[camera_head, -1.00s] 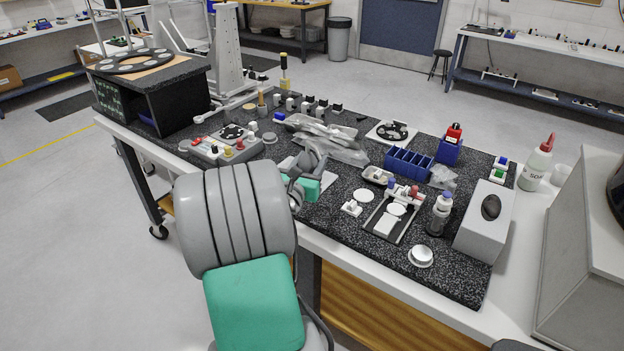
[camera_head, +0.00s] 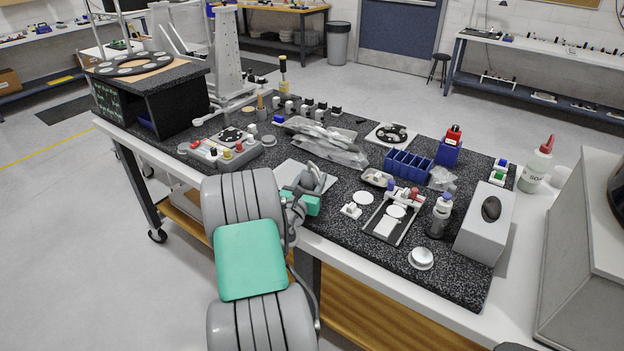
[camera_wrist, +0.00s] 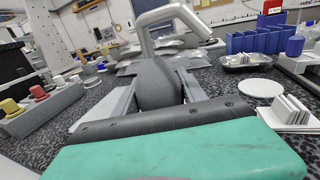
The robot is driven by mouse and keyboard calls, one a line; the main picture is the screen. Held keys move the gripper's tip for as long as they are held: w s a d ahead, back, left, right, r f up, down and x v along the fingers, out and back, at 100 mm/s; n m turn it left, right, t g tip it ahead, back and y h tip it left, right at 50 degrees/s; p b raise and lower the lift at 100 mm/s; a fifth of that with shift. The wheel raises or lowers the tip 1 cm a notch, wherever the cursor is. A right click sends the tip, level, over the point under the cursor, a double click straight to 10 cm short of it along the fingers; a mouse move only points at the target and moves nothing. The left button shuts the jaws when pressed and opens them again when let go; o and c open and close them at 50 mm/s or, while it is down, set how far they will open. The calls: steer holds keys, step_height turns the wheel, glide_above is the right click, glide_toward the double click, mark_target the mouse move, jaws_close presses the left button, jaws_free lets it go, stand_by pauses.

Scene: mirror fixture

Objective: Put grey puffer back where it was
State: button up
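The grey puffer (camera_wrist: 157,86) is a dark grey bulb seen between the two fingers of my gripper (camera_wrist: 158,92) in the wrist view. The fingers lie close along both its sides, and it appears held. A light grey bent piece (camera_wrist: 176,14) arches just behind and above the bulb. In the head view, my gripper (camera_head: 314,182) is over the near edge of the bench, with the grey puffer small and partly hidden among the fingers. A pale flat sheet (camera_head: 287,172) lies beside and behind it on the black speckled mat.
The switch box (camera_head: 240,157) stands to the left and bagged items (camera_head: 335,150) lie behind. On the right are a blue bin rack (camera_head: 408,164), a small white block (camera_head: 351,210), a black tray (camera_head: 382,236) and a white box (camera_head: 484,222). The front-right mat has bare room.

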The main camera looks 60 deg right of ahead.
steer(key=o, duration=0.4)
steer(key=shift+r, duration=0.25)
steer(key=a, duration=0.4)
steer(key=s+a+b, duration=0.1)
steer(key=a, duration=0.3)
steer(key=a+b, duration=0.1)
steer(key=a, duration=0.3)
steer(key=shift+s+f, duration=0.1)
steer(key=shift+s, duration=0.15)
